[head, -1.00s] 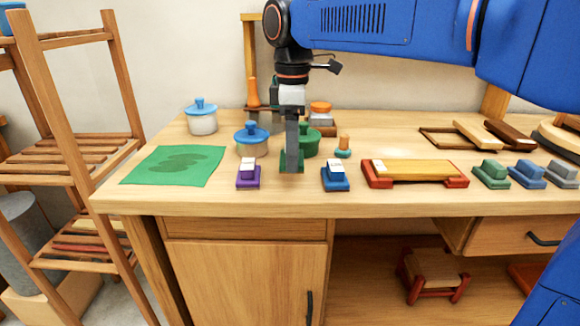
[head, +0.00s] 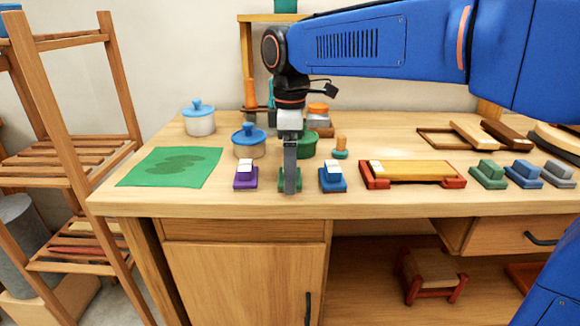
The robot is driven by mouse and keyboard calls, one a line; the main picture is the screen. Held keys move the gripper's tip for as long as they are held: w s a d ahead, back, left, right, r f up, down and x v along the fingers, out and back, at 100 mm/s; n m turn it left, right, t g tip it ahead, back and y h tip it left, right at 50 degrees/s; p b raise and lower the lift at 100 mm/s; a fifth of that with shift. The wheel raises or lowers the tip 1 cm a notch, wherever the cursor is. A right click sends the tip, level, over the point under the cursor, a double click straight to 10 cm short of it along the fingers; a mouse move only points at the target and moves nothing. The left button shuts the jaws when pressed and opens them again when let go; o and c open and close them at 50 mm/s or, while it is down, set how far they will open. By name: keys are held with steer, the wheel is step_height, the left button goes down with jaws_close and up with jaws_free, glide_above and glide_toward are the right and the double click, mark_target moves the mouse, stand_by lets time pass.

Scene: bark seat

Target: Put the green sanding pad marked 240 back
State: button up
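A green sanding pad (head: 281,184) sits on the bench between a purple pad (head: 245,180) and a blue pad (head: 332,182). My gripper (head: 290,188) points straight down at this green pad, with a finger in front of its middle and green showing on both sides. The fingers are seen edge-on, so I cannot tell whether they are open around the pad or shut on it. Another green pad (head: 488,177) sits at the right, left of a second blue pad (head: 523,177) and a grey pad (head: 558,175). No 240 mark is readable on any pad.
A red-ended block with a yellow top (head: 412,173) lies right of the near blue pad. A blue-lidded jar (head: 249,147), a green pot (head: 308,147) and a small wooden-knobbed item (head: 340,148) stand behind. A green sheet (head: 172,167) lies at left.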

step_height(320, 180, up, 12)
steer(key=shift+r, duration=0.15)
stand_by(0.6)
